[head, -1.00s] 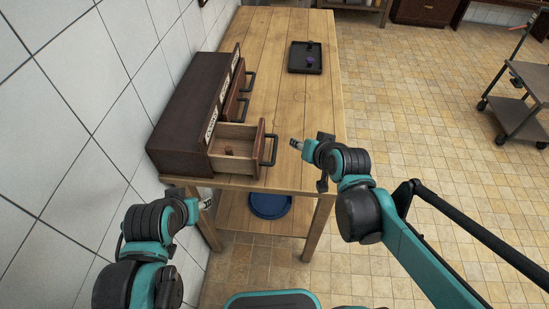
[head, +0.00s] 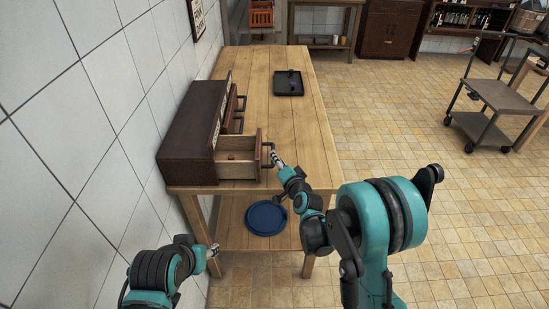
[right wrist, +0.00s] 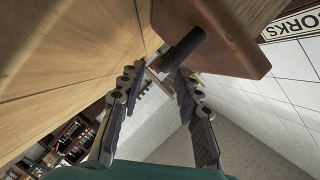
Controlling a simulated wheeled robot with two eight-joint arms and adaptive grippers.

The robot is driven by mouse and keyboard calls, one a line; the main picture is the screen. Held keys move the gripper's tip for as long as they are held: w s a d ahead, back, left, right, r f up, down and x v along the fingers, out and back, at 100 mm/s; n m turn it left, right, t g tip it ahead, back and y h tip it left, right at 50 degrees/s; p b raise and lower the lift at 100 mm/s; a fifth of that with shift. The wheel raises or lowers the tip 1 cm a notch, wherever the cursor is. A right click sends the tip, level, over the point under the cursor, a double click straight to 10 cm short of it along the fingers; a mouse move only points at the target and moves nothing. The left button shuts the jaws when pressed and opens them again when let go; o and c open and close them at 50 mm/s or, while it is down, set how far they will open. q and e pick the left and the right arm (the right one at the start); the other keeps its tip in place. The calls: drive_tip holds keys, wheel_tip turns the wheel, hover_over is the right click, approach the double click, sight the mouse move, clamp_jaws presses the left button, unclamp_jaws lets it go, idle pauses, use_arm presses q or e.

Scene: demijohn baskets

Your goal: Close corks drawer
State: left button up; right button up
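The corks drawer (head: 238,157) is the nearest drawer of a dark wooden cabinet (head: 190,140) on the table, and it stands pulled out. Its dark bar handle (head: 271,156) faces right. In the right wrist view the handle (right wrist: 182,49) is just beyond the fingertips, on the drawer's wooden front (right wrist: 215,40). A label partly reading "ORKS" (right wrist: 290,24) shows beside it. My right gripper (head: 278,162) is at the handle; its fingers (right wrist: 158,78) are apart with nothing between them. My left gripper (head: 213,250) is low by the table's near left leg; its fingers are too small to judge.
The wooden table (head: 292,115) carries a black tray (head: 289,83) with small items at its far part. A blue round tray (head: 266,218) lies on the lower shelf. The tiled wall is close on the left. A cart (head: 505,98) stands far right.

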drive_tip(key=b+x, duration=0.1)
drive_tip(key=x, duration=0.4)
drive_tip(key=shift+c, duration=0.2)
drive_tip(key=shift+a, duration=0.1)
clamp_jaws()
